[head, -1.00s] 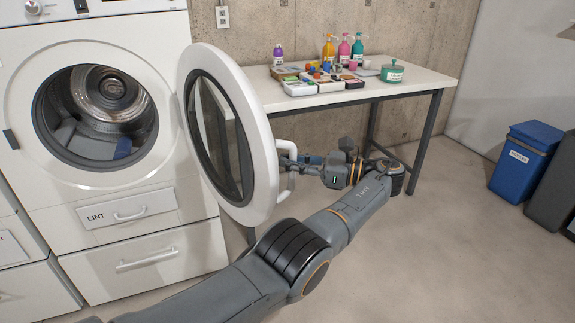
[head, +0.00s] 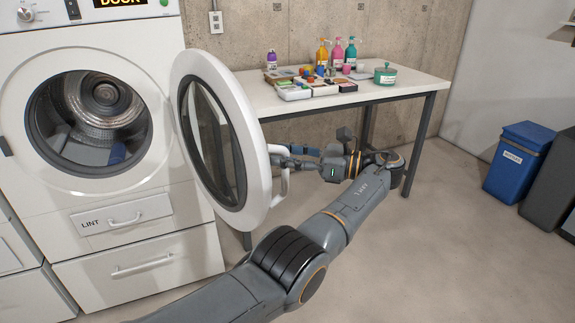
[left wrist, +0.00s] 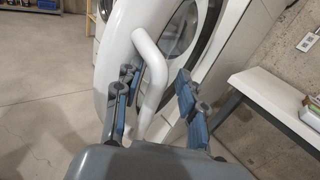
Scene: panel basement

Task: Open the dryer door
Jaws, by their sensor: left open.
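The dryer (head: 150,130) is at the left in the head view, with its drum opening exposed. Its round white door (head: 262,150) stands swung wide open to the right, its glass facing left. The door's white handle (head: 284,184) is on the far side of the door, and shows in the left wrist view (left wrist: 152,75). My left gripper (head: 290,163) is open at the handle, partly hidden by the door. In the left wrist view its blue-grey fingers (left wrist: 157,92) are apart, one on each side of the handle. Contact cannot be told. My right gripper is not in view.
A white table (head: 410,82) with bottles and small boxes stands behind the door and my left arm. A blue bin (head: 517,160) and a dark bin (head: 550,180) stand at the right. The concrete floor between is clear.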

